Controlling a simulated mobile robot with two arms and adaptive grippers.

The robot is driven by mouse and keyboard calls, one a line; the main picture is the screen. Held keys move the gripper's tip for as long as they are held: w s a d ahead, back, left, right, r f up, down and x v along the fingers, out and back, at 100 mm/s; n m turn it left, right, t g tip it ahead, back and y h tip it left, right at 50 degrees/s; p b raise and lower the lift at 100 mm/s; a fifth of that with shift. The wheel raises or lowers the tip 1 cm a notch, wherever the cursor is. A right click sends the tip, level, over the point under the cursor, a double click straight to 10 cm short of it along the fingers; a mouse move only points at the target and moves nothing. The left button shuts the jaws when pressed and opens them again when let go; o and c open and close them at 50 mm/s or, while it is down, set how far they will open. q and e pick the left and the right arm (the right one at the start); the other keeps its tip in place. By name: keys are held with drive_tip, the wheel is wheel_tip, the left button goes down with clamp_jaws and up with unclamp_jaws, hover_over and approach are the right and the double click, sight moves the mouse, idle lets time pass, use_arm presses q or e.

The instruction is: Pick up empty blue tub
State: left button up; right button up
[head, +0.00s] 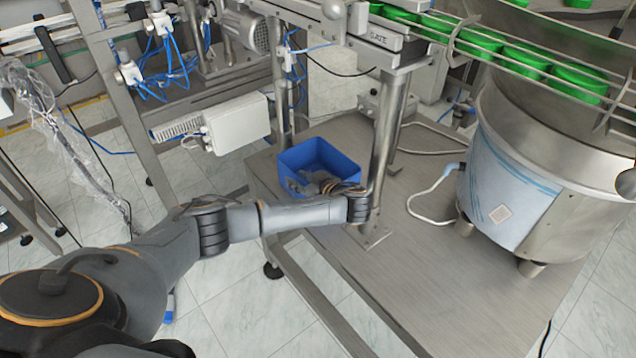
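The blue tub (326,153) stands upright on the metal table, near its back left corner and beside a steel post. The part of its inside that shows looks empty. My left arm reaches in from the left, and its wrist bends in front of the tub. My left gripper (318,183) is at the tub's near side, overlapping its near wall in the picture. The gripper is small and partly hidden by my wrist, so its fingers and any contact are unclear. My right gripper cannot be made out.
The metal table (450,270) has free room in front. A large steel bowl feeder (540,150) stands on its right. A conveyor with green caps (525,58) runs above. A steel post (388,125) rises close to the tub's right. A white box (238,124) hangs at left.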

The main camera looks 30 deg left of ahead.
use_arm(q)
clamp_jaws()
drive_tip(key=shift+r, duration=0.1)
idle(0.4)
